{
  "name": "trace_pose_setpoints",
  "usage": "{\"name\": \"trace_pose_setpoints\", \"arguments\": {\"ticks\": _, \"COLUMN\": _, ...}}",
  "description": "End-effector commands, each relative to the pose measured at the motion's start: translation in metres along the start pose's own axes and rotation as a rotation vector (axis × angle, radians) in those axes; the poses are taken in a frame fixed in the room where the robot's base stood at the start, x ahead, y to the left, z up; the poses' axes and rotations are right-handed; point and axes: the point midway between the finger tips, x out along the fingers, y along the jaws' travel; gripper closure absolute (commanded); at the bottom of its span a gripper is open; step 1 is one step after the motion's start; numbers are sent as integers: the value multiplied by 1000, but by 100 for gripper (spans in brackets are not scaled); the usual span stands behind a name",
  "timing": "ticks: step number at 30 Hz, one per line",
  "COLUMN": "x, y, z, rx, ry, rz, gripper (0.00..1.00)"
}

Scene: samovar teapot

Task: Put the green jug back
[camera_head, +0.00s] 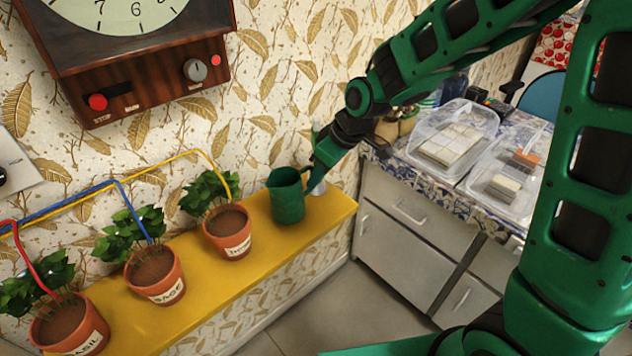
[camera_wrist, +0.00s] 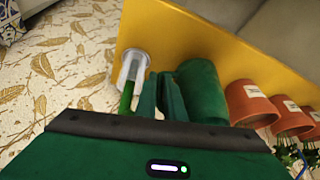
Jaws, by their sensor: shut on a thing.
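The green jug (camera_head: 287,198) is upright at the right end of the yellow shelf (camera_head: 328,212), just right of the nearest potted plant. I cannot tell whether its base touches the shelf. My gripper (camera_head: 314,172) is at the jug's right side and shut on its handle. In the wrist view the jug (camera_wrist: 203,92) is right of my gripper (camera_wrist: 152,95). The handle is partly hidden by the fingers.
Terracotta pots (camera_head: 229,232) with plants and coloured tubes stand along the shelf to the left. A wall clock box (camera_head: 140,60) hangs above. A counter (camera_head: 440,190) with clear plastic boxes (camera_head: 455,130) is at the right.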

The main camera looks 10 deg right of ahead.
Motion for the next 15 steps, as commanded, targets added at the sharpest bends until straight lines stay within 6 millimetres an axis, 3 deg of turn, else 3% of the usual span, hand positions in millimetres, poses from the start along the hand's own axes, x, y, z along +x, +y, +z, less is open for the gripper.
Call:
{"name": "trace_pose_setpoints", "arguments": {"ticks": 5, "x": 16, "y": 1, "z": 7, "rx": 0, "ry": 0, "rz": 0, "gripper": 100}}
{"name": "trace_pose_setpoints", "arguments": {"ticks": 15, "x": 18, "y": 1, "z": 8, "rx": 0, "ry": 1, "rz": 1, "gripper": 100}}
